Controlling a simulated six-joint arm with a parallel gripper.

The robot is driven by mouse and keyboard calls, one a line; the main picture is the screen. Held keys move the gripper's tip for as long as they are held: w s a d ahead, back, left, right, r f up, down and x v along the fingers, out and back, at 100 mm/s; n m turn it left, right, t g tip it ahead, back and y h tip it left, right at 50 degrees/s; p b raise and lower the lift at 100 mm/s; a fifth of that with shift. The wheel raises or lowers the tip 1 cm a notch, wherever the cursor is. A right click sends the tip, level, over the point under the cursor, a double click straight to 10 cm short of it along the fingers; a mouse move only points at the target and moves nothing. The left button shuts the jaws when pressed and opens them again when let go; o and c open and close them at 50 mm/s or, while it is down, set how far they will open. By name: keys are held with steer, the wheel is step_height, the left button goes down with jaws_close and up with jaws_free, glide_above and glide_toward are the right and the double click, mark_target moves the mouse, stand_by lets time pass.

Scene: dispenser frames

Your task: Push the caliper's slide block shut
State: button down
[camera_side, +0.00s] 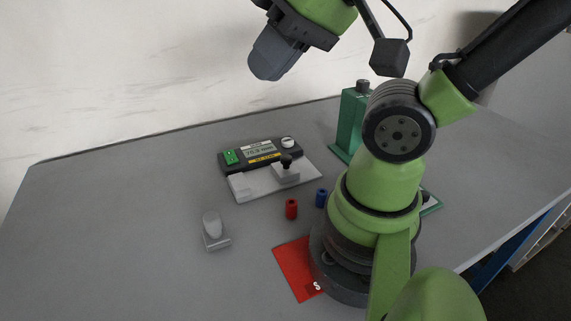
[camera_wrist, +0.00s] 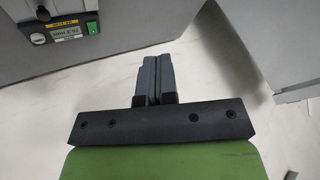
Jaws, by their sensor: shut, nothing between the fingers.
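The caliper (camera_side: 253,155) lies on the grey table, left of my arm's base. Its dark body carries a green button, a lit display reading in mm and a white knob. The slide block (camera_side: 285,177), a light grey block with a black knob on top, sits toward the right of the pale plate, apart from the pale piece at the plate's left end. My gripper (camera_side: 265,66) is high above and behind the caliper, shut and empty.
A red cylinder (camera_side: 291,209) and a blue cylinder (camera_side: 321,198) stand in front of the caliper. A pale rounded piece on a base (camera_side: 213,232) is at front left. A red mat (camera_side: 293,270) lies by my base. A green stand (camera_side: 349,125) is behind right. The left table is clear.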

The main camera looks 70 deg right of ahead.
stand_by(0.3)
steer(key=c, duration=1.5)
jaws_free()
steer(key=shift+c, duration=0.2)
steer(key=o, duration=0.7)
steer(key=shift+m+g+h, duration=0.4)
steer(key=shift+g+h, duration=0.3)
steer(key=w+d, duration=0.1)
steer(key=w+d+f, duration=0.1)
steer(key=w+d, duration=0.1)
steer(key=shift+w+d+f, duration=0.1)
steer(key=shift+w+f, duration=0.1)
steer(key=shift+f, duration=0.15)
steer(key=m+g, duration=0.1)
steer(key=g, duration=0.5)
glide_above(286, 157)
steer(key=shift+h, duration=0.3)
step_height(286, 157, down, 16)
steer(key=shift+f, duration=0.25)
step_height(286, 157, down, 10)
steer(key=shift+r, duration=0.1)
steer(key=shift+c, duration=0.3)
